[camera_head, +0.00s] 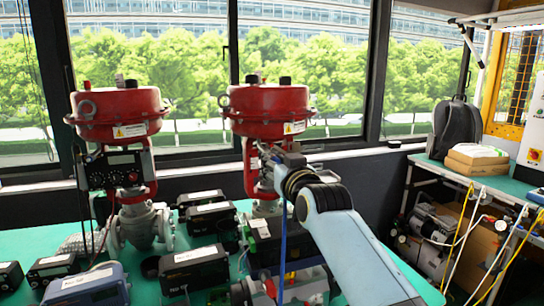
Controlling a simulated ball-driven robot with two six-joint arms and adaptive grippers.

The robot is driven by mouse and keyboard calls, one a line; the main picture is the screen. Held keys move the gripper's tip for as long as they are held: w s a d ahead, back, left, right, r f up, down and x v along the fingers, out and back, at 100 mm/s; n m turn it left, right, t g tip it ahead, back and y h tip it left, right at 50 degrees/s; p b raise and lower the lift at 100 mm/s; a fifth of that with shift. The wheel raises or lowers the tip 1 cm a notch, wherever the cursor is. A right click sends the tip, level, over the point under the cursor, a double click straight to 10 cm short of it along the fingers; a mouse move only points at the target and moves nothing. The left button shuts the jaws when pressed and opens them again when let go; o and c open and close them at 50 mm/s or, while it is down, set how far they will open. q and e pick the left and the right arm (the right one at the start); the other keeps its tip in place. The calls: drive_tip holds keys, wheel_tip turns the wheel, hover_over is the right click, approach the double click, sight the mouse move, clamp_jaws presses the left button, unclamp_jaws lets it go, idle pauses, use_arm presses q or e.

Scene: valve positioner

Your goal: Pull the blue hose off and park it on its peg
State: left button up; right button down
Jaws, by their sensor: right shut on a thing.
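The blue hose (283,250) shows as a thin blue line. It runs from beneath my right gripper down toward the front edge of the picture. My right gripper (267,160) is at the right-hand valve (268,112), in front of its yoke below the red actuator. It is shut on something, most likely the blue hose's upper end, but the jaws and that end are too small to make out. My gripper and forearm hide part of this valve. I cannot pick out the hose's peg. My left gripper is not in view.
A second red valve (120,112) with a black positioner (117,170) stands at left. Several black boxes (195,268) and a blue-grey device (90,287) crowd the green bench (35,240). A side bench at right holds a backpack (456,128) and boxes (477,155).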

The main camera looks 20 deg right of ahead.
drive_tip(key=shift+s, duration=0.25)
drive_tip(key=s+p, duration=0.3)
drive_tip(key=s, duration=0.1)
idle(0.6)
drive_tip(key=shift+d, duration=0.1)
